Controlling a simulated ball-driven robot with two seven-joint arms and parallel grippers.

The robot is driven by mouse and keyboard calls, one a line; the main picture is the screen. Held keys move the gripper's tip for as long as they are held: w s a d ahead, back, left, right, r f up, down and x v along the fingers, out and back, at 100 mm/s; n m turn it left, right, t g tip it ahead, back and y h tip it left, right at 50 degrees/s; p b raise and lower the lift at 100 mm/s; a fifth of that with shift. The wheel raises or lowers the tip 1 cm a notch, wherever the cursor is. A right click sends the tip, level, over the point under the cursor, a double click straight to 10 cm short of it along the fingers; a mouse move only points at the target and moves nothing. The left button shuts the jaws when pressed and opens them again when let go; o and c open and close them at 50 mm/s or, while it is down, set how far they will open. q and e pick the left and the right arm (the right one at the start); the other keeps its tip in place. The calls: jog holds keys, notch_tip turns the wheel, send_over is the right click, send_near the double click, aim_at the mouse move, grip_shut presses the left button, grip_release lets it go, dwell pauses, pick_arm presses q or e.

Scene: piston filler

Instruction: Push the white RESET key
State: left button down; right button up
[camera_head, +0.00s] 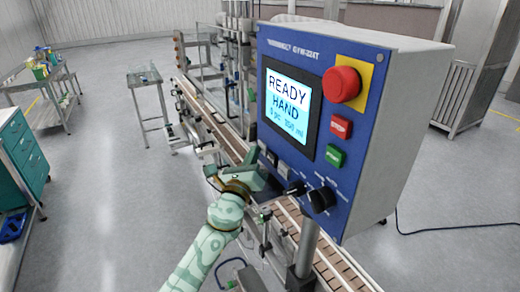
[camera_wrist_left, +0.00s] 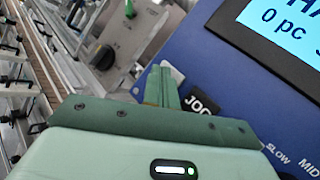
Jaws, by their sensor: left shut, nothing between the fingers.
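The blue control panel (camera_head: 310,150) faces me at the right of the head view. A white key (camera_wrist_left: 175,72) sits at the panel's edge in the wrist view, beside the black JOG key (camera_wrist_left: 201,103); its lettering is not readable. My left gripper (camera_head: 262,165) is at the panel's lower left, beside the small keys. In the wrist view its shut, empty fingers (camera_wrist_left: 162,75) overlap the left part of the white key. I cannot tell whether they touch it. My right gripper is out of view.
The screen (camera_head: 290,104) reads READY HAND. A red emergency knob (camera_head: 342,84), red key (camera_head: 340,127), green key (camera_head: 334,156) and black dial (camera_head: 321,199) are on the panel. The conveyor (camera_head: 225,135) runs behind and below the arm.

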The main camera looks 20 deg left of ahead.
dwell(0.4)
pick_arm(q)
jog(key=shift+s+a, duration=0.55)
jog(key=shift+s, duration=0.05)
jog(key=shift+s+a, duration=0.25)
jog(key=shift+s, duration=0.05)
jog(key=shift+s+a+p, duration=0.45)
jog(key=shift+s+a, duration=0.95)
jog(key=shift+s, duration=0.15)
